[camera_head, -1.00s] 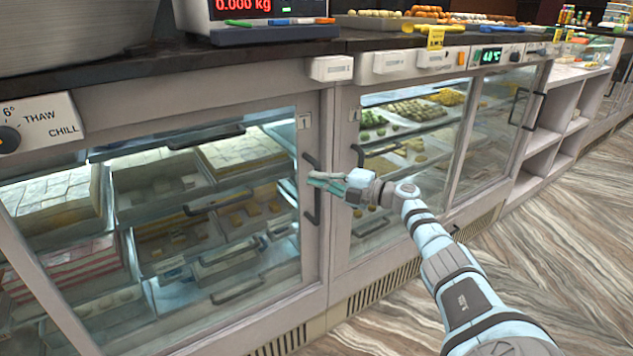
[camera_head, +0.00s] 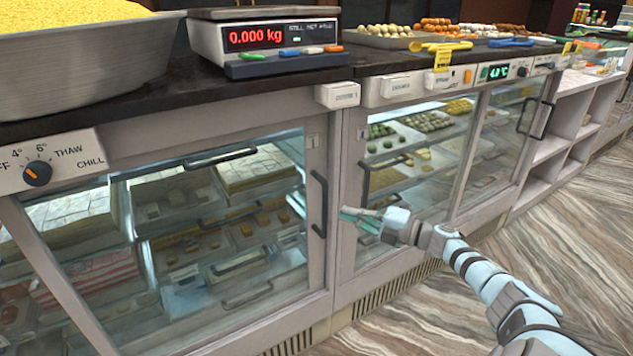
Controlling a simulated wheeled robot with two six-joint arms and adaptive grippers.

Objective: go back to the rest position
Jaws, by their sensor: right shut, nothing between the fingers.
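My right arm comes in from the lower right. My right gripper (camera_head: 358,219) is shut and empty, in front of the frame between the left glass door (camera_head: 230,215) and the right glass door (camera_head: 415,155) of the counter. Its fingers point left, with the black handle (camera_head: 319,203) of the left door a little to their left. A gap to that handle shows in the picture, but I cannot tell the depth. Both doors look closed. My left gripper is not in view.
On the countertop are a large metal pan (camera_head: 70,72) of yellow grains, a scale (camera_head: 265,45) reading 0.000 kg and sweet trays (camera_head: 385,42). A dial (camera_head: 37,173) sits at left. Open shelves (camera_head: 560,150) stand at right. The patterned floor (camera_head: 430,320) is clear.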

